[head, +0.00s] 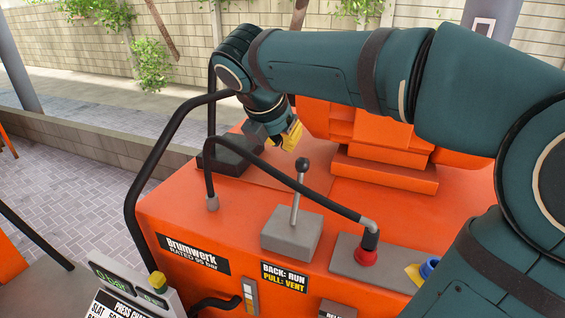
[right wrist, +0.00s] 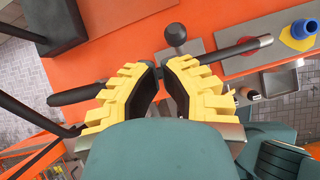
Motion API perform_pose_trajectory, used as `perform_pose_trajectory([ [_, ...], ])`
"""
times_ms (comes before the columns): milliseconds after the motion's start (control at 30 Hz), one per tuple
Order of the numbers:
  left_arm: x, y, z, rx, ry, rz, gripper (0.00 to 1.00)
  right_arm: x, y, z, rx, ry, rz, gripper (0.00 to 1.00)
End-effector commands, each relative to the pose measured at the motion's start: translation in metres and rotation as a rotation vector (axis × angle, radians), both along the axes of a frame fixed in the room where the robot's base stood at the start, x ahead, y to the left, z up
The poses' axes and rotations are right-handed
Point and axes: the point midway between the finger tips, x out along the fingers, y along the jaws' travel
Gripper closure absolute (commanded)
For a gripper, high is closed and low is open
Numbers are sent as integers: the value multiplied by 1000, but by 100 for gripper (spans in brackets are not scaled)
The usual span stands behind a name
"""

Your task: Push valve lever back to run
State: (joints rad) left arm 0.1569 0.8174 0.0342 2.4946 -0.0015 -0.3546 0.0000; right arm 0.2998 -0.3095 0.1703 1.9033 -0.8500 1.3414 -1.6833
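The valve lever (head: 298,195) is a thin metal rod with a black ball knob, standing nearly upright on a grey block (head: 291,234). A label (head: 284,276) reads "BACK: RUN, PULL: VENT". My right gripper (head: 292,136) hangs above the orange deck, beyond the knob in the head view. In the right wrist view its yellow ribbed fingers (right wrist: 158,72) have a narrow gap between their black pads. The black knob (right wrist: 174,33) shows just past the tips, apart from them. No grip on the lever shows. My left gripper is not in view.
A black tube (head: 285,178) arches over the orange machine (head: 190,210) near the lever and crosses behind my fingertips in the wrist view. A red cap (head: 367,245) and a blue-yellow fitting (head: 428,267) stand to the right. A black rail (head: 150,170) edges the left side.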

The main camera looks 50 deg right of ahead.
Motion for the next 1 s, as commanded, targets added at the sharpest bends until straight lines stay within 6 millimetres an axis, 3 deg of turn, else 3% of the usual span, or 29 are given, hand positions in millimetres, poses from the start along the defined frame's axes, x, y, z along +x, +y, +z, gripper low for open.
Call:
perform_pose_trajectory([
  [233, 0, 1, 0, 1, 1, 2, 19, 2, -3, 18, 0, -1, 1, 100],
  [1000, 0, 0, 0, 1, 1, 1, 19, 2, -3, 19, 0, -1, 1, 100],
])
